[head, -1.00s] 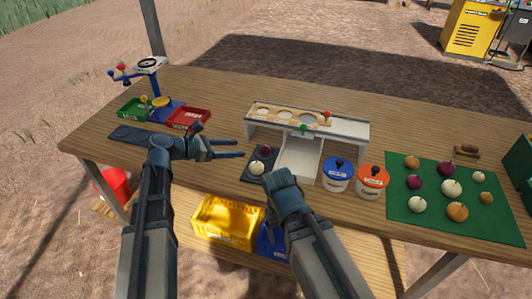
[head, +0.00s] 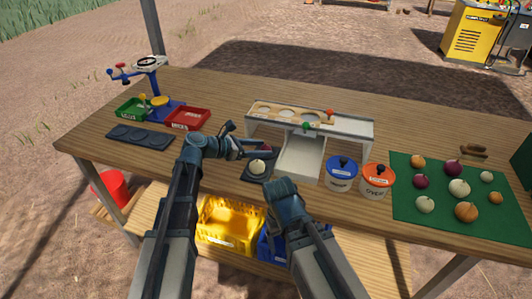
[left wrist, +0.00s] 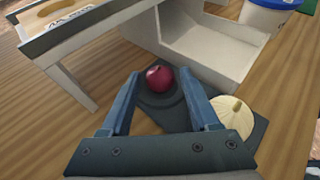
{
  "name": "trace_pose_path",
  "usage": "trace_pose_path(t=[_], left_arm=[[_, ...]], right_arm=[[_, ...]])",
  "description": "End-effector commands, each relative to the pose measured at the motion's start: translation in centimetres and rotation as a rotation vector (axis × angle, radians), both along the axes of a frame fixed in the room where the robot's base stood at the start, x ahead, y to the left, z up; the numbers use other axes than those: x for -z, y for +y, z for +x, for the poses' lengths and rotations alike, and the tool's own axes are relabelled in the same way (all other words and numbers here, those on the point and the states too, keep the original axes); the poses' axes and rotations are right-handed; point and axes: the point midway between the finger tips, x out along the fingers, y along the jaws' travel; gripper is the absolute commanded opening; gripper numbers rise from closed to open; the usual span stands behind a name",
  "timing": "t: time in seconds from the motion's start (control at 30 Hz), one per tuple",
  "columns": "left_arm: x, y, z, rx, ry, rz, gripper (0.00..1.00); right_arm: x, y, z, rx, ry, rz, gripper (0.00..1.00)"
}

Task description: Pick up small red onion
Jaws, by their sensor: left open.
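The small red onion (left wrist: 160,78) sits in the far cup of a dark two-cup tray (left wrist: 176,118), with a white onion (left wrist: 231,115) in the near cup. My left gripper (left wrist: 165,84) is open, its two fingers on either side of the red onion; I cannot tell if they touch it. In the head view the left gripper (head: 268,150) reaches in from the left over the tray, and the red onion (head: 266,148) is mostly hidden behind it. The white onion (head: 258,166) shows there too. My right arm is in front of the table; its fingers are not visible.
A white sorting stand with chute (head: 301,158) stands just right of the tray. Blue-lidded (head: 341,176) and orange-lidded (head: 376,182) tubs follow. Several onions lie on a green mat (head: 402,205). An empty dark tray (head: 140,137) and a scale (head: 150,75) are left.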

Motion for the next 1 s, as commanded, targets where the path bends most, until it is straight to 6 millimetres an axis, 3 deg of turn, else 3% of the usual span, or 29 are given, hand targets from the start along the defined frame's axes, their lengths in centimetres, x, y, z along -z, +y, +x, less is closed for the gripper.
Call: trace_pose_path(t=[0.27,0.6,0.63,1.0], left_arm=[[0.29,-0.70,0.35,-0.001,0.000,0.000,0.62],[0.28,-0.68,0.35,-0.001,0.000,0.000,0.03],[0.28,-0.68,0.35,-0.001,0.000,0.000,0.00],[-0.12,-0.67,0.35,-0.001,0.000,0.000,0.00]], right_arm=[[0.28,0.00,0.00,0.000,0.000,0.000,0.82],[0.28,0.00,0.00,0.000,0.000,0.000,0.82],[0.28,0.00,0.00,0.000,0.000,0.000,0.82],[-0.12,0.00,0.00,0.000,0.000,0.000,0.82]])
